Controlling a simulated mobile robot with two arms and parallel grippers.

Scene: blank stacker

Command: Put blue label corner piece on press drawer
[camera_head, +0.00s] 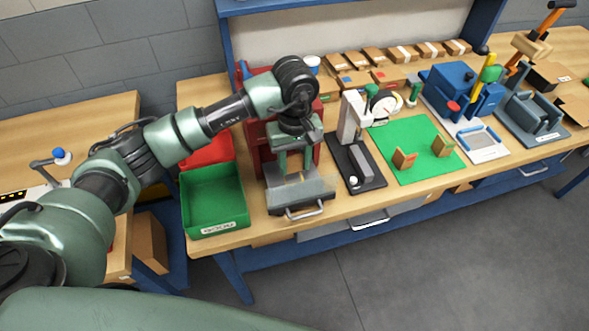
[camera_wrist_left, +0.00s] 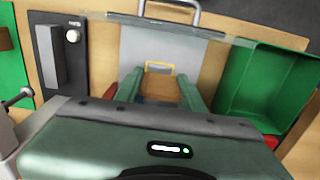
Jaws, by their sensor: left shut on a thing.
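My left gripper (camera_head: 292,168) is over the press drawer (camera_head: 318,190), pointing down. A yellow outline (camera_wrist_left: 160,67) shows on the drawer just beyond the piece. I cannot tell whether the piece touches the drawer. The red press (camera_head: 262,145) stands behind, partly hidden by my arm. My right gripper is not in view.
A green bin (camera_head: 213,198) stands close left of the drawer, and a black-based device (camera_head: 358,168) close right. Two other corner pieces stand on the green mat (camera_head: 420,172), one with an orange face (camera_head: 404,160). Cardboard boxes (camera_head: 385,55) line the back.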

